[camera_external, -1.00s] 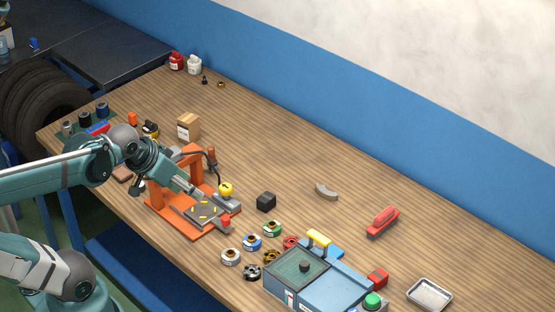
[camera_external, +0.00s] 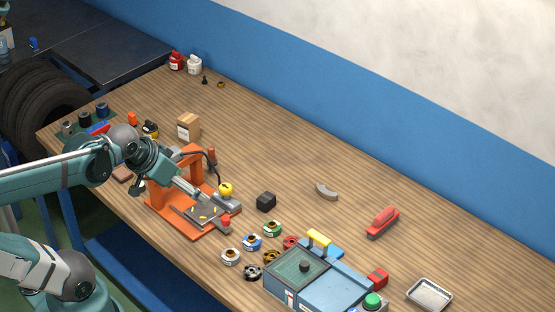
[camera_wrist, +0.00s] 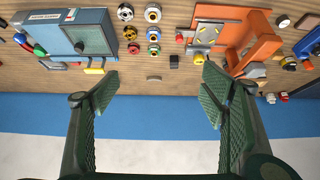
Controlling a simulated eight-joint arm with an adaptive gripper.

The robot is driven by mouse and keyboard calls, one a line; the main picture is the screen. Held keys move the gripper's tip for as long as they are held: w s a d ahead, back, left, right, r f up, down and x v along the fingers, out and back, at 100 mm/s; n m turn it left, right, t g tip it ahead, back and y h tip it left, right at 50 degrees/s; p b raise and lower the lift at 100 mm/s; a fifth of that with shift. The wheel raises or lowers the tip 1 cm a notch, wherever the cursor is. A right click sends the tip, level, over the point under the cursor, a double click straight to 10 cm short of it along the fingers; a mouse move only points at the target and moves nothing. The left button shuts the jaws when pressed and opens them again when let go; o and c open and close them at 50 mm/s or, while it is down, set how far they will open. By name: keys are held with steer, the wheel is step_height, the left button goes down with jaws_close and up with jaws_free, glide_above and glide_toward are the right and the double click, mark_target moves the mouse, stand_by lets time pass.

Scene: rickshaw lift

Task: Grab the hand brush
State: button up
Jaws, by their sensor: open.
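The hand brush (camera_external: 382,222) has a red back and handle and a darker grey underside. It lies on the wooden table in the right part of the external view, near the blue wall strip. I cannot make it out in the wrist view. My gripper (camera_wrist: 158,84) is open and empty, with its two green fingers wide apart. In the external view my gripper is far left of the brush, over the orange press, and its fingertips are hard to tell there.
The orange press (camera_external: 165,203) is just below my gripper. A blue box (camera_external: 335,288), a metal tray (camera_external: 430,294) and a grey curved piece (camera_external: 326,191) are near the brush. Several small spools and a black cube (camera_external: 266,201) lie between. The table behind them is mostly clear.

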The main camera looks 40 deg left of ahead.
steer(key=shift+w, duration=0.1)
steer(key=w+d+r+m+g+p, duration=0.1)
steer(key=w+d+r+m, duration=0.15)
steer(key=w, duration=0.45)
steer(key=w+d+r+m+g, duration=0.1)
steer(key=w+d+r+m, duration=0.15)
steer(key=w, duration=0.45)
steer(key=m+g+h+p, duration=0.1)
steer(key=m+g+p, duration=0.3)
steer(key=m, duration=0.9)
glide_above(383, 212)
steer(key=b, duration=0.1)
steer(key=shift+g, duration=0.6)
steer(key=f, duration=2.3)
steer(key=shift+s+a+f, duration=0.15)
steer(key=shift+a+f, duration=0.2)
steer(key=shift+f, duration=0.05)
steer(key=shift+w+d+f, duration=0.2)
steer(key=shift+d+f, duration=0.05)
steer(key=shift+f, duration=0.3)
